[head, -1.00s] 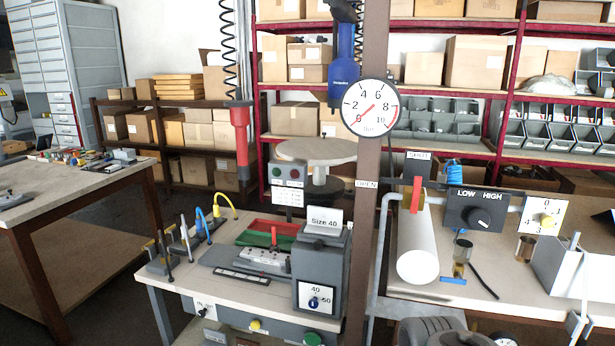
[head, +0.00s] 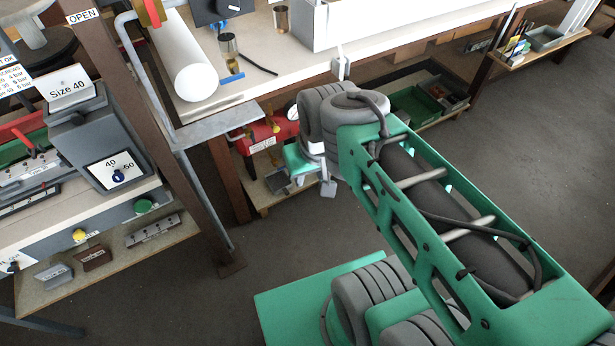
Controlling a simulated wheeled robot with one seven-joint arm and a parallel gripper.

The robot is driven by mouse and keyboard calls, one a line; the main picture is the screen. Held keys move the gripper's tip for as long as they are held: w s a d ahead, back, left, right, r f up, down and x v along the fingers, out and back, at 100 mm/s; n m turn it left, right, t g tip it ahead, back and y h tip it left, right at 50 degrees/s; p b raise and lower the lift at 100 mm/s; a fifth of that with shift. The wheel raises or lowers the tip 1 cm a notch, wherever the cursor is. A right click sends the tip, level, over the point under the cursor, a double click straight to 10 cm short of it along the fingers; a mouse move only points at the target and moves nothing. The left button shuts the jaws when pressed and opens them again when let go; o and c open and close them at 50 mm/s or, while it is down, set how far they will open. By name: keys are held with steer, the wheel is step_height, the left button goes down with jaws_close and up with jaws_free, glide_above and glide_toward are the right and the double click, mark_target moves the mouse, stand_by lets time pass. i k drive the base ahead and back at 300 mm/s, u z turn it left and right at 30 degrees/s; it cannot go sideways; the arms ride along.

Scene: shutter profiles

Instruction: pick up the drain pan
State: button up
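I cannot pick out a drain pan with certainty. A shallow grey tray (head: 546,38) sits on a side shelf at the far right; whether it is the pan is unclear. My gripper (head: 314,184) is small in the head view, below the grey wrist joints and in front of the low shelf under the bench. My own arm partly covers it. I cannot tell whether its fingers are apart or closed, and I see nothing clearly held.
A brown post (head: 150,120) stands left. Floor at right is clear.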

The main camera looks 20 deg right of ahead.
mark_target(279, 182)
steer(key=u, duration=4.65)
steer(key=k, duration=2.2)
steer(key=z, duration=0.5)
